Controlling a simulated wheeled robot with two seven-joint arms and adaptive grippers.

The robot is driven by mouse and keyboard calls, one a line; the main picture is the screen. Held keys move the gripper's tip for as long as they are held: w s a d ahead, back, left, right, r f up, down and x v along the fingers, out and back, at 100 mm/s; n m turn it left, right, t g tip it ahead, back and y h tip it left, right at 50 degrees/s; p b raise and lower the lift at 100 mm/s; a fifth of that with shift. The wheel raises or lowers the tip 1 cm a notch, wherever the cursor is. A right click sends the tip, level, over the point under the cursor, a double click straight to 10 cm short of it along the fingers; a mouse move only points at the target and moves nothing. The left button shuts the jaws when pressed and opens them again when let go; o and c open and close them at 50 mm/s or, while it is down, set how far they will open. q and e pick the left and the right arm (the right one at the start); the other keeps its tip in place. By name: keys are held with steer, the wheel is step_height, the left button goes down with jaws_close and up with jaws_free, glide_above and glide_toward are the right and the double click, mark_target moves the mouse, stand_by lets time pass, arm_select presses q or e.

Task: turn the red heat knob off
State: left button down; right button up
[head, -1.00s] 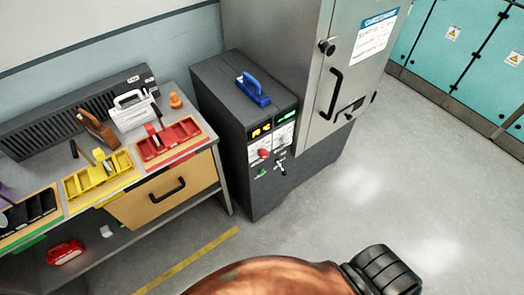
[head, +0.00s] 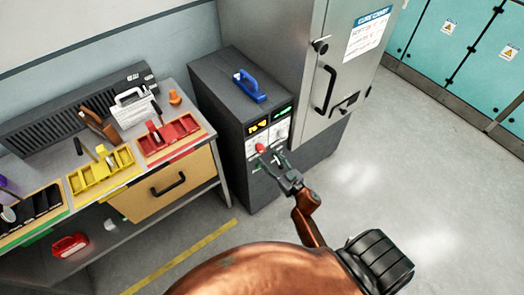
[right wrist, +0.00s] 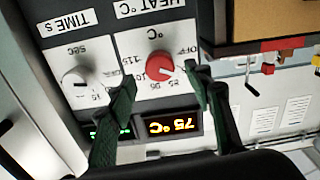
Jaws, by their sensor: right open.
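The red heat knob (head: 260,147) is on the front panel of the dark grey machine (head: 222,140) in the head view. In the right wrist view the panel appears upside down, with the red knob (right wrist: 159,67) on a white dial marked HEAT °C. A pale mark shows on the knob's lower right. The display (right wrist: 172,127) reads 75 °C. My right gripper (head: 272,160) is open just in front of the panel. In the right wrist view its two fingertips (right wrist: 160,77) lie on either side of the knob's lower part; contact cannot be told. My left gripper is out of view.
A grey time knob (right wrist: 75,80) and a green display (right wrist: 108,132) sit beside the heat controls. A blue handle (head: 249,86) is on the machine's top. A workbench (head: 222,178) with coloured trays stands left, a grey cabinet (head: 293,60) right. The floor in front is clear.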

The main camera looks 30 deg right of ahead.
mark_target(263, 151)
steer(key=w, duration=0.4)
steer(key=shift+a, duration=0.15)
steer(key=shift+w, duration=0.6)
steer(key=c, duration=1.2)
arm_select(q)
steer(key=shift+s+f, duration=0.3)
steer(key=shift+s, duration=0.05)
arm_select(e)
steer(key=shift+o, duration=0.2)
steer(key=shift+n, duration=0.3)
steer(key=n+b, duration=0.1)
steer(key=n, duration=0.2)
steer(key=shift+f, duration=0.1)
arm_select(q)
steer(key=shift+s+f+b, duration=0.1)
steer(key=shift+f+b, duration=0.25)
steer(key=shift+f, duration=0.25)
arm_select(e)
steer(key=shift+n, duration=2.1)
